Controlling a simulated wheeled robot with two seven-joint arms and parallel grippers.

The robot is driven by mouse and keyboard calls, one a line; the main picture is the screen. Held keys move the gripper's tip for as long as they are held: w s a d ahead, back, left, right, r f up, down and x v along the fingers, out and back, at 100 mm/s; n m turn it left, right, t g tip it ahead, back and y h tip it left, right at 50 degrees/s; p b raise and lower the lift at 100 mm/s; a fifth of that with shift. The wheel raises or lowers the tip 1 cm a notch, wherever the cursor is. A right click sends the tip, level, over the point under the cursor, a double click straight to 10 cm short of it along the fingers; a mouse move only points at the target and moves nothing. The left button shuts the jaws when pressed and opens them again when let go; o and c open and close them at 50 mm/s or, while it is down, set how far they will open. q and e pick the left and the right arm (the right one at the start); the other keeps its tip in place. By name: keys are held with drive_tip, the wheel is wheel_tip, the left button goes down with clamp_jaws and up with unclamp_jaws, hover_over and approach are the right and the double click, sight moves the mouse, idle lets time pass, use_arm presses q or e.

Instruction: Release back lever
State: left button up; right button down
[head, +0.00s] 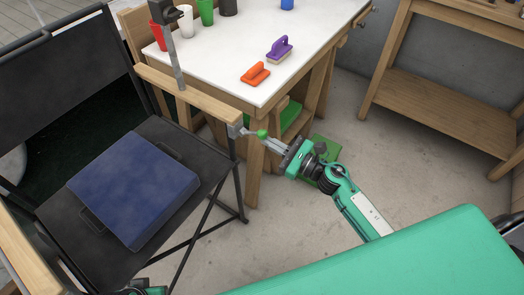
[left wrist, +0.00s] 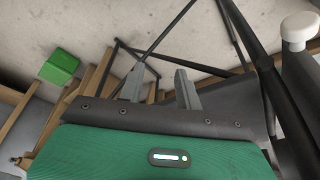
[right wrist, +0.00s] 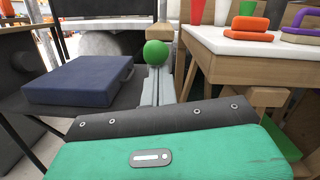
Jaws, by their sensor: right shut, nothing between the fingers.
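A lever with a green ball knob (head: 262,134) sticks out from the front end of the wooden armrest (head: 190,93) of a black folding chair (head: 80,70). The green knob also shows in the right wrist view (right wrist: 156,53), just past my fingertips. My right gripper (head: 268,142) is shut with nothing between its fingers, its tips right by the knob; I cannot tell whether they touch it. My left gripper (left wrist: 160,85) is open and empty, low near the chair's legs. A white knob (left wrist: 300,27) shows at the upper right of the left wrist view.
A blue case (head: 135,188) lies on the chair seat. A white-topped table (head: 320,25) behind the lever holds cups, an orange brush (head: 255,74) and a purple brush (head: 280,49). A wooden shelf bench (head: 440,100) stands at right.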

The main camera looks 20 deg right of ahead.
sight(266, 131)
use_arm(q)
wheel_tip(266, 131, down, 18)
drive_tip(key=s+g+p, duration=0.2)
drive_tip(key=p, duration=0.6)
drive_tip(key=s+a+f+p, duration=0.4)
drive_tip(key=s+f+p, duration=0.1)
drive_tip(key=s+f, duration=0.5)
use_arm(e)
drive_tip(key=r+g+h+p, duration=0.2)
drive_tip(key=w+r+g+h, duration=0.1)
drive_tip(key=r, duration=0.1)
drive_tip(key=shift+a+p, duration=0.35)
drive_tip(key=shift+p, duration=0.05)
drive_tip(key=shift+w+a+r+p, duration=0.2)
drive_tip(key=shift+r+p, duration=0.2)
drive_tip(key=shift+p, duration=1.2)
use_arm(q)
drive_tip(key=s+a+r, duration=0.1)
drive_tip(key=s, duration=0.7)
drive_tip(key=shift+s+a+r+g+y, duration=0.2)
drive_tip(key=shift+s+g+y, duration=0.1)
drive_tip(key=shift+y, duration=0.1)
use_arm(e)
drive_tip(key=shift+r, duration=0.1)
use_arm(q)
drive_tip(key=shift+f, duration=0.1)
